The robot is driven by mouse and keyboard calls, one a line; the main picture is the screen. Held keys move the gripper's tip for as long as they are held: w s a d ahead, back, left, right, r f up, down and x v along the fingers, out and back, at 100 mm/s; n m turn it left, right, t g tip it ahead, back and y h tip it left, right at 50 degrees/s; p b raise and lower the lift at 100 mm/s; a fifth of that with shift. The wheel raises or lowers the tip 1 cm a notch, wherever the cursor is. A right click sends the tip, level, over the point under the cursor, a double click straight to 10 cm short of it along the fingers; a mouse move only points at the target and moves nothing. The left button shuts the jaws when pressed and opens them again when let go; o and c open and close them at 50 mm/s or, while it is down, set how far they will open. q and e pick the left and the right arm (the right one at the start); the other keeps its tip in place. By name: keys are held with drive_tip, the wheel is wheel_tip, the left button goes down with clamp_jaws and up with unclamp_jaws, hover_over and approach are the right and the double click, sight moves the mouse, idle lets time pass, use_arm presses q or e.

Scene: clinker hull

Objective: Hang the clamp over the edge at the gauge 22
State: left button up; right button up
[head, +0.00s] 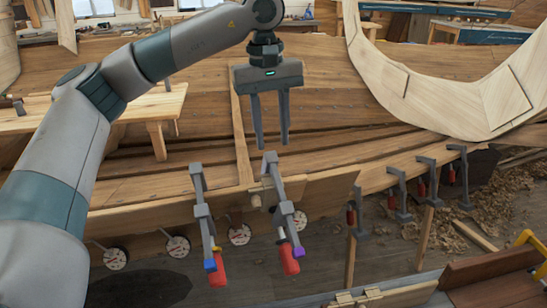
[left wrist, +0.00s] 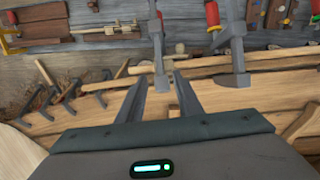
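Two grey clamps with red handles hang over the near plank edge of the hull. One has a blue end (head: 203,214); the other has a purple end (head: 285,215). My left gripper (head: 271,146) points down, open and empty, just above the top of the purple-ended clamp. In the left wrist view that clamp (left wrist: 159,60) stands just beyond my spread fingertips (left wrist: 160,80), apparently not gripped, and the blue-ended clamp (left wrist: 236,60) is to its right. Several round gauges (head: 178,247) sit along below the edge; their numbers are not legible. My right gripper is not in view.
Several more clamps (head: 400,193) hang along the edge at the right. A curved pale timber frame (head: 430,95) rises at the back right. A wooden bench (head: 150,108) stands at the left. A yellow-handled tool (head: 528,240) lies at the right front.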

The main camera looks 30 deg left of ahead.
use_arm(q)
wheel_tip(320, 180, up, 9)
drive_tip(key=shift+a, duration=0.4)
drive_tip(key=shift+r, duration=0.1)
idle(0.8)
